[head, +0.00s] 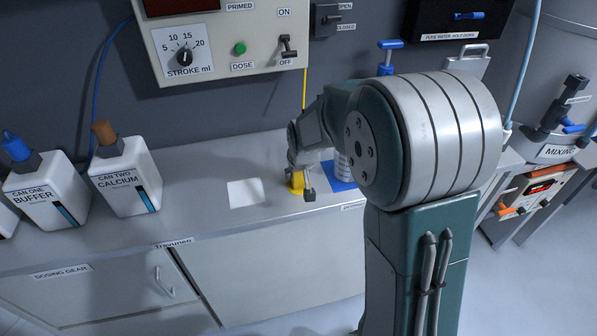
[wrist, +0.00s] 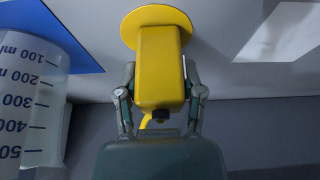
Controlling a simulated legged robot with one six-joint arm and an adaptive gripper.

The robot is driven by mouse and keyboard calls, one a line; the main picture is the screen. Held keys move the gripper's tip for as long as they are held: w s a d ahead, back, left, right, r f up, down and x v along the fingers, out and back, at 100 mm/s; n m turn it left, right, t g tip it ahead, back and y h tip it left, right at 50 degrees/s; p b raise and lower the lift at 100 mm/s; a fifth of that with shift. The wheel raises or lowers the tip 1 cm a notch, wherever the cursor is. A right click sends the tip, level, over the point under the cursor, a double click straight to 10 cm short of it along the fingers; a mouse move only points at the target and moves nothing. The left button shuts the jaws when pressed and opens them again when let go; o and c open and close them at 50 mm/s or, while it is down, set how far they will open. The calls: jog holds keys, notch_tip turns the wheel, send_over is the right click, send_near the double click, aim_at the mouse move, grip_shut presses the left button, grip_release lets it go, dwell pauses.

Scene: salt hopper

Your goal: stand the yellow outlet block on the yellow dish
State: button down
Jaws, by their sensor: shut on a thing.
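The yellow outlet block (wrist: 160,65) is between the fingers of my gripper (wrist: 160,92) in the wrist view. A yellow tube runs from its near end. My gripper is shut on the block. The round yellow dish (wrist: 132,22) lies on the worktop, just beyond the block's far end, which overlaps it. I cannot tell whether the block touches the dish. In the head view my gripper (head: 303,180) is low over the worktop, with a bit of yellow (head: 296,182) beside it. My arm hides most of that spot.
A graduated clear vessel (wrist: 30,100) stands close left of my gripper in the wrist view, by a blue square (wrist: 50,30). A white square (head: 245,193) lies bare on the worktop. White cans (head: 125,178) stand further left. A control box (head: 225,40) hangs above.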

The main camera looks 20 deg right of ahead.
jog(key=shift+a, duration=0.15)
jog(key=c, duration=0.5)
grip_release()
jog(key=shift+f, duration=0.1)
jog(key=o, duration=0.3)
jog(key=shift+d, duration=0.4)
